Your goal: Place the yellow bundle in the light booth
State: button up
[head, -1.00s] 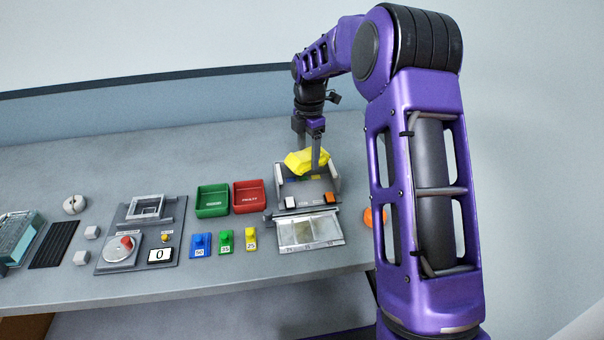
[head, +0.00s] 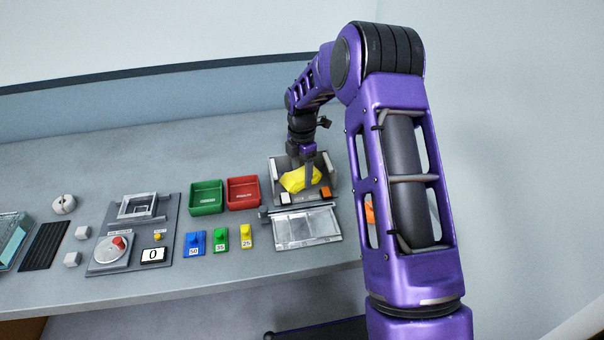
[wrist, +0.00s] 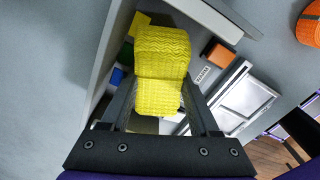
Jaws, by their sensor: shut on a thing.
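The yellow bundle (head: 300,179) is a folded, ribbed strap bundle. My gripper (head: 309,172) is shut on it, and the bundle also shows between the fingers in the wrist view (wrist: 160,70). The light booth (head: 330,172) is a grey open-topped box at the right of the bench, with a white and an orange block at its front. The bundle is inside the booth's outline, between its side walls. I cannot tell whether it touches the floor, which is partly hidden by the bundle and fingers.
A green tray (head: 206,198) and a red tray (head: 243,193) stand left of the booth. A pale framed panel (head: 305,228) lies in front of it. Blue, green and yellow tags stand further left. An orange roll (wrist: 309,25) lies beyond the booth in the wrist view.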

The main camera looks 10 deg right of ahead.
aim_at(302, 172)
jog(key=o, duration=1.4)
notch_tip(302, 172, up, 12)
jog(key=shift+r+p, duration=0.1)
jog(key=shift+p, duration=0.2)
